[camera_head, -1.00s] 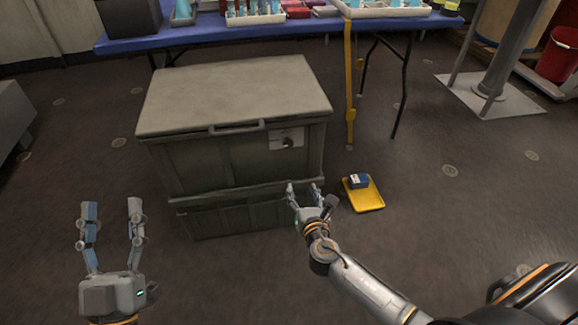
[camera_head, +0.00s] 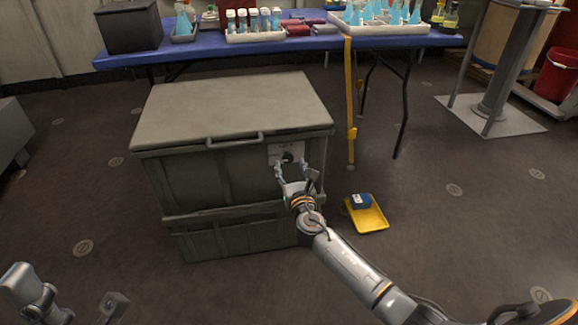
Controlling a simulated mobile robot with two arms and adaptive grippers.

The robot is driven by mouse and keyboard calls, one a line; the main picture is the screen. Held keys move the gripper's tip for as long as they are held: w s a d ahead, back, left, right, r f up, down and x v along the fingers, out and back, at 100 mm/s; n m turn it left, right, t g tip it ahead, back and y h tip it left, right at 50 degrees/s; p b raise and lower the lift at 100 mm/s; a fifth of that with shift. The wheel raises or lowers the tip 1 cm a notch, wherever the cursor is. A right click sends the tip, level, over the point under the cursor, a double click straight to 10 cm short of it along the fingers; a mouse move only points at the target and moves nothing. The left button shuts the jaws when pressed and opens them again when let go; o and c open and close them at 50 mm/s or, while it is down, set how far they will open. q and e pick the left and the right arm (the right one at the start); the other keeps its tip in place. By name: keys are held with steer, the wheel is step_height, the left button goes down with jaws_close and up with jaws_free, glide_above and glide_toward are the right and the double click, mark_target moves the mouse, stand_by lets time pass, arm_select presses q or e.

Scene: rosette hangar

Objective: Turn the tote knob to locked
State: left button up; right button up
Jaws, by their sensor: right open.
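The grey-green tote (camera_head: 215,175) stands on the floor with its lid closed and a handle (camera_head: 235,141) on its front. The dark tote knob (camera_head: 288,157) sits on a pale plate (camera_head: 275,153) at the right of the front face. My right gripper (camera_head: 292,170) is open, its fingertips just below and around the knob. I cannot tell whether they touch it, and the knob's exact setting is too small to read. For my left arm, only grey parts show at the bottom left; its gripper fingers are not clearly visible.
A blue table (camera_head: 200,52) with flasks and a white tray (camera_head: 255,37) stands behind the tote. A yellow tray (camera_head: 368,216) with a blue box (camera_head: 361,200) lies on the floor to the right. Floor is clear at left.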

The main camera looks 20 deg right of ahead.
mark_target(288, 157)
steer(key=shift+w+d+b, duration=0.15)
steer(key=shift+w, duration=0.55)
steer(key=shift+w+d+b, duration=0.1)
steer(key=shift+w+b, duration=0.05)
steer(key=shift+w, duration=0.55)
steer(key=shift+c, duration=0.4)
steer(key=c, duration=1)
steer(key=shift+c, duration=0.2)
